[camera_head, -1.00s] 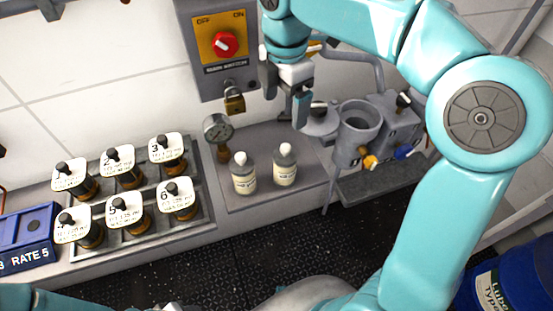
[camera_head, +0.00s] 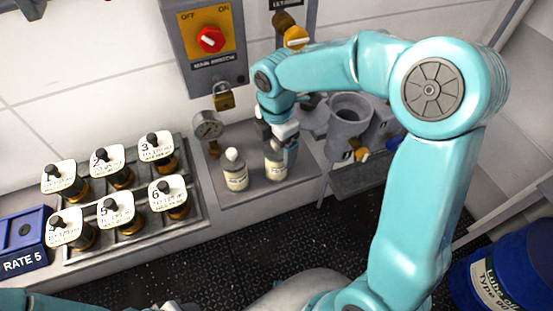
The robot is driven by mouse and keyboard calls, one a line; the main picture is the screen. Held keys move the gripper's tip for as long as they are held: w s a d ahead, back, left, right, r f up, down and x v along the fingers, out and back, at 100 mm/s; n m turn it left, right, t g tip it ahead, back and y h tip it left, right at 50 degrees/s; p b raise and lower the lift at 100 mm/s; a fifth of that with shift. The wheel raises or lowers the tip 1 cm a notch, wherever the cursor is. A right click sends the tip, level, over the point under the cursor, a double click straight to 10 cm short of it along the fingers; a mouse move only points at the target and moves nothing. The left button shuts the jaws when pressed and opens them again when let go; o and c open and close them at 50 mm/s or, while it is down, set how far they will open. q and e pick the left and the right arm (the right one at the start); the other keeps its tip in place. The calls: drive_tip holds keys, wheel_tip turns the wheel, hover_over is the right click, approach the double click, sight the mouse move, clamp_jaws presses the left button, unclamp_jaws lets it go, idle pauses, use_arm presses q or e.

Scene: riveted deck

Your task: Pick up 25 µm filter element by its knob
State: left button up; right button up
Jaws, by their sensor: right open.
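Several filter elements with black knobs, white numbered tags and amber bodies stand in two rows in a grey rack (camera_head: 198,197) at left. The back row is number 1 (camera_head: 58,175), number 2 (camera_head: 108,161) and number 3 (camera_head: 157,147). The front row includes number 5 (camera_head: 116,208) and number 6 (camera_head: 170,191); the front-left one (camera_head: 72,230) has an unclear number. The small print is too blurred to tell which is 25 µm. My right gripper (camera_head: 282,150) is open, pointing down at the right bottle, well right of the rack. My left gripper is out of view.
Two white-labelled bottles, left (camera_head: 235,171) and right (camera_head: 274,165), stand on the ledge between rack and grey filter housing (camera_head: 349,124). A pressure gauge (camera_head: 208,126) and padlock (camera_head: 223,96) are behind. A blue box (camera_head: 24,234) is left of the rack.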

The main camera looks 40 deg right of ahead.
drive_tip(key=shift+f, duration=0.4)
drive_tip(key=c, duration=1.6)
drive_tip(key=shift+o, duration=0.2)
drive_tip(key=shift+w, duration=0.1)
drive_tip(key=shift+r, duration=0.15)
